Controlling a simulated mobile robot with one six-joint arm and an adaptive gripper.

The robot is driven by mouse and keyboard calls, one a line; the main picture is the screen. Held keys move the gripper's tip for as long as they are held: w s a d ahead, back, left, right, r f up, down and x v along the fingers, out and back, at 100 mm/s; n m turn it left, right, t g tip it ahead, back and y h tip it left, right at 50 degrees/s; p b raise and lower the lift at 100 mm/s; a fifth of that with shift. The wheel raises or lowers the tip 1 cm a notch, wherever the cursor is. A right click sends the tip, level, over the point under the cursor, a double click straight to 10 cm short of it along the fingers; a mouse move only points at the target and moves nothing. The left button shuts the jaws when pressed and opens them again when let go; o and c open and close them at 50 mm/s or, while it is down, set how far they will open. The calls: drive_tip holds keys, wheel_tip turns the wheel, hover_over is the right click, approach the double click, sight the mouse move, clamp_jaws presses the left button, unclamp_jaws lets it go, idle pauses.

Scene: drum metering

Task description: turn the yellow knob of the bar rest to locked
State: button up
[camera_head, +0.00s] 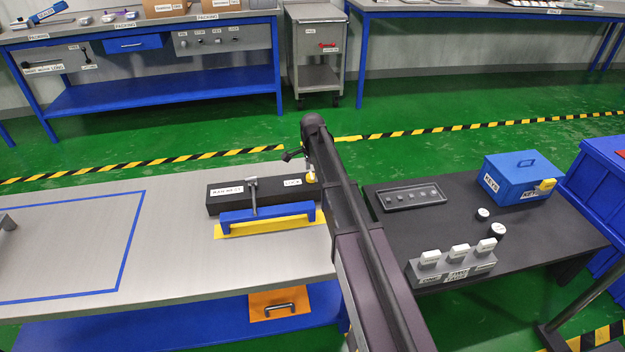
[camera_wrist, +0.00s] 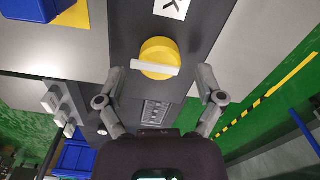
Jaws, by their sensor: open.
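The bar rest is a long black block (camera_head: 222,199) labelled BAR REST, with a LOCK label near its right end. Its yellow knob (camera_head: 311,177) sits at that right end, partly hidden by my arm in the head view. In the wrist view the round yellow knob (camera_wrist: 158,52) carries a pale straight bar, lying nearly crosswise in the picture. My gripper (camera_wrist: 162,78) is open, one finger on each side of the knob in the picture, with visible gaps. In the head view my gripper (camera_head: 303,158) shows above the knob, mostly hidden by the arm.
A blue bar handle (camera_head: 266,213) on a yellow base stands in front of the block, with an upright grey lever beside it. The dark table at right holds a grey tray (camera_head: 412,197), a blue KEYS box (camera_head: 518,180) and a switch block (camera_head: 452,267).

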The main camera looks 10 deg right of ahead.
drive_tip(key=shift+f+b, duration=0.3)
drive_tip(key=shift+f, duration=0.2)
drive_tip(key=c, duration=1.1)
